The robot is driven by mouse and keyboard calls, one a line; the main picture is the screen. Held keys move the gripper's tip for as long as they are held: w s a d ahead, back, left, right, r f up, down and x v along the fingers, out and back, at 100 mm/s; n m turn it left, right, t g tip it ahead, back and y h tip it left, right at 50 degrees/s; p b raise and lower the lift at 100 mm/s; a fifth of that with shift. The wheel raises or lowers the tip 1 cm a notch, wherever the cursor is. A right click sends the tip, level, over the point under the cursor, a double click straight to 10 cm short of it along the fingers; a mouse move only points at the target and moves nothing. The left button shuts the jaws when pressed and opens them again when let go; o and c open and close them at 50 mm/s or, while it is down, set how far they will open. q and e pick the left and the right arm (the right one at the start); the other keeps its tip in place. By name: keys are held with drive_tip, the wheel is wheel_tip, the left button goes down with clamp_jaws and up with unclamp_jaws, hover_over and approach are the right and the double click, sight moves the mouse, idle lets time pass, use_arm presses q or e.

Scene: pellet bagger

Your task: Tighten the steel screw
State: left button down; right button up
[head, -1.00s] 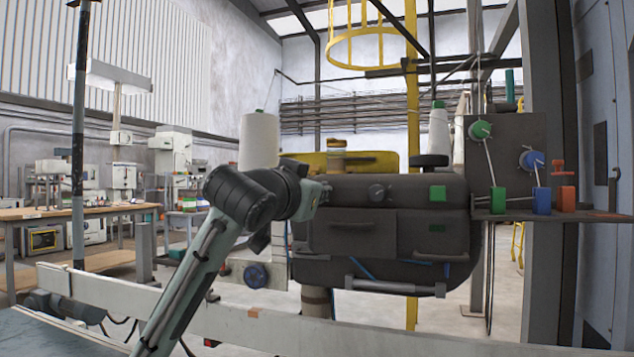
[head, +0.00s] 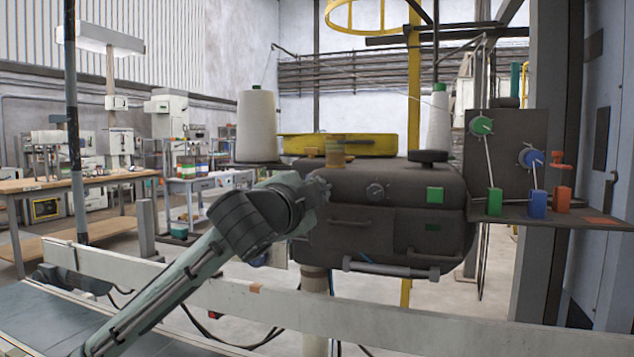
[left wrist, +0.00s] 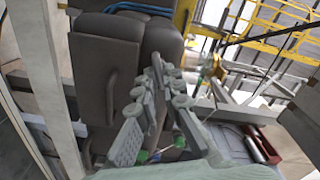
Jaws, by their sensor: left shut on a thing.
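My left arm comes in from the lower left in the head view. Its gripper (head: 319,189) is at the upper left end of the dark machine head (head: 400,205). In the left wrist view the two jointed fingers (left wrist: 162,68) converge at their tips against the machine's dark body. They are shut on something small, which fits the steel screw. The screw itself is hidden by the fingers, so I cannot tell how far in it sits. My right gripper is in neither view.
A white rail (head: 370,328) crosses in front of the machine. White thread cones (head: 256,125) stand behind. A shelf (head: 590,218) at right carries green, blue and red blocks.

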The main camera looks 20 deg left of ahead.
use_arm(q)
drive_tip(key=shift+m, duration=2.3)
drive_tip(key=shift+f, duration=0.1)
drive_tip(key=c, duration=1.7)
unclamp_jaws()
drive_tip(key=s, duration=0.7)
drive_tip(key=shift+s+a, duration=0.15)
drive_tip(key=shift+s, duration=0.1)
drive_tip(key=shift+f, duration=0.1)
